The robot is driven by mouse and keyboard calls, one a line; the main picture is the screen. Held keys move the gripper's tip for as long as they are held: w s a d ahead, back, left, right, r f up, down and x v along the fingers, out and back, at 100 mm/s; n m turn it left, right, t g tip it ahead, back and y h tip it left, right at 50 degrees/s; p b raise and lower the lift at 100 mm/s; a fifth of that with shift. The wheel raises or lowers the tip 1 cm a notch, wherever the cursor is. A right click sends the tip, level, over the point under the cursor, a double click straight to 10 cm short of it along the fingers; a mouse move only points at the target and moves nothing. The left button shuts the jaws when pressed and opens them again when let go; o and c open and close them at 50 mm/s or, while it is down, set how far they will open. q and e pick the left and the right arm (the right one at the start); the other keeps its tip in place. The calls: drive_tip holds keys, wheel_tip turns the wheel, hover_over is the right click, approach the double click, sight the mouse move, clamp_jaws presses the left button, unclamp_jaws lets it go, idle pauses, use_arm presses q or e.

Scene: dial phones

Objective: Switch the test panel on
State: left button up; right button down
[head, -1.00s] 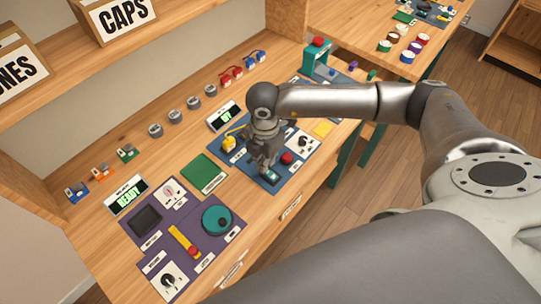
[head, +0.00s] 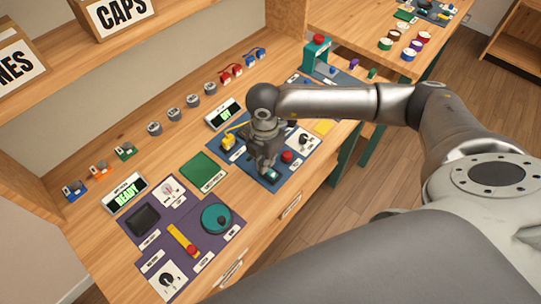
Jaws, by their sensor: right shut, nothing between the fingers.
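The test panel is most likely the blue mat (head: 290,176) with controls at the middle of the bench; its own label is too small to read. On it are a red button (head: 287,156), a white plate with a black knob (head: 304,140) and a yellow part (head: 228,143). A small switch-like part (head: 270,174) lies at the mat's front edge. My right gripper (head: 266,168) points down at this part, its fingers shut and empty; whether they touch it I cannot tell. A display (head: 224,114) behind the mat shows lit green text, partly readable. My left gripper is not in view.
A purple panel (head: 205,262) with a turquoise dial and a red button is at the front left, with a display (head: 125,193) reading READY. A green mat (head: 203,175) lies between. Grey, red and blue parts line the back.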

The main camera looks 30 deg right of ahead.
drive_tip(key=shift+f+b, duration=0.45)
drive_tip(key=shift+f, duration=0.2)
drive_tip(key=shift+r, duration=0.2)
drive_tip(key=shift+r+p, duration=2.4)
drive_tip(key=shift+r, duration=1)
